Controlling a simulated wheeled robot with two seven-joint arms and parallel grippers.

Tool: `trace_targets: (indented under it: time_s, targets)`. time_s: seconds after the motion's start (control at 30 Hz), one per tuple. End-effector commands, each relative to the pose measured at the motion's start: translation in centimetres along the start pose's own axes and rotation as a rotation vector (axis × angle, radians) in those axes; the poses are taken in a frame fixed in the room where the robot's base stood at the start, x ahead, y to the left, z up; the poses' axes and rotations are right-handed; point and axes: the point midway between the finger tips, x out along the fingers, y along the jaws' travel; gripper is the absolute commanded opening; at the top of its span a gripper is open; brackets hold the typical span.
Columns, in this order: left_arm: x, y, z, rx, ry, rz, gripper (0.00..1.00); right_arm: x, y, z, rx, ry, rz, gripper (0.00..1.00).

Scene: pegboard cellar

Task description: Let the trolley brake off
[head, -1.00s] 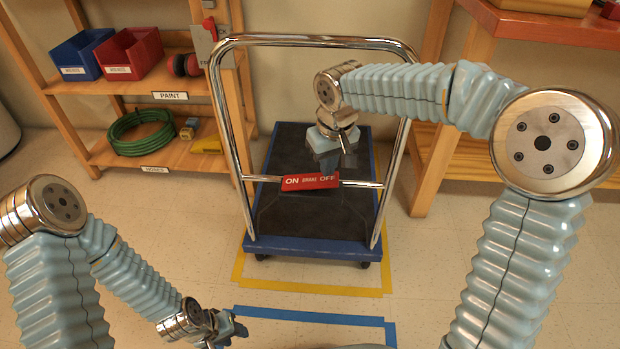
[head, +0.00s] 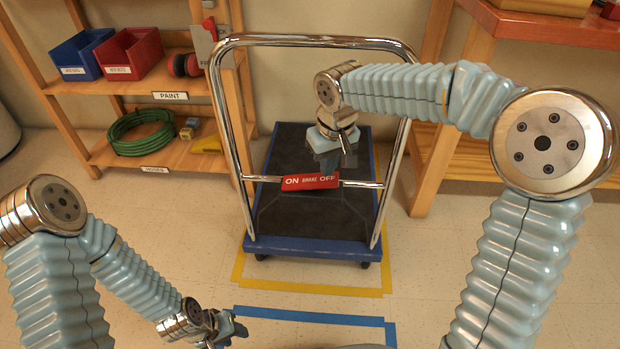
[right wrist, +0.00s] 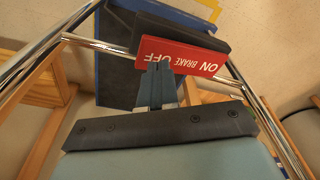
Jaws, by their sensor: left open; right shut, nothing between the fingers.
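The trolley (head: 290,246) has a chrome push handle (head: 310,41) and a dark deck with blue edges. A red plate (head: 311,183) marked ON, BRAKE and OFF sits on its crossbar. In the right wrist view the red plate (right wrist: 180,55) appears upside down, with a black bar (right wrist: 178,30) along it. My right gripper (head: 328,166) is shut and empty, at the plate's OFF half. Its fingertips (right wrist: 156,66) overlap the plate by the word OFF; I cannot tell whether they touch. My left gripper (head: 236,331) is open and empty, low at the front left, away from the trolley.
Yellow tape (head: 312,288) marks the floor around the trolley, and blue tape (head: 312,314) lies in front. A wooden shelf (head: 170,88) with bins and a green hose (head: 141,133) stands at left. A wooden bench (head: 545,30) stands at right. Floor between is clear.

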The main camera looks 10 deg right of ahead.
Motion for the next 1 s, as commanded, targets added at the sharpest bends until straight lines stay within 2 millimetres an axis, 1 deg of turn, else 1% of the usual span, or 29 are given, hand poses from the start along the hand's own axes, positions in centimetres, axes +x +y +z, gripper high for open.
trace_targets:
  time_s: [0.37,1.0]
  targets:
    - [0.1,0.0,0.0,0.000,0.000,0.000,0.43,0.1,0.0,0.0,0.000,0.000,0.000,0.00]
    - [0.7,-0.3,0.0,0.000,0.000,0.000,0.43,1.1,0.0,0.2,0.000,0.000,0.000,0.00]
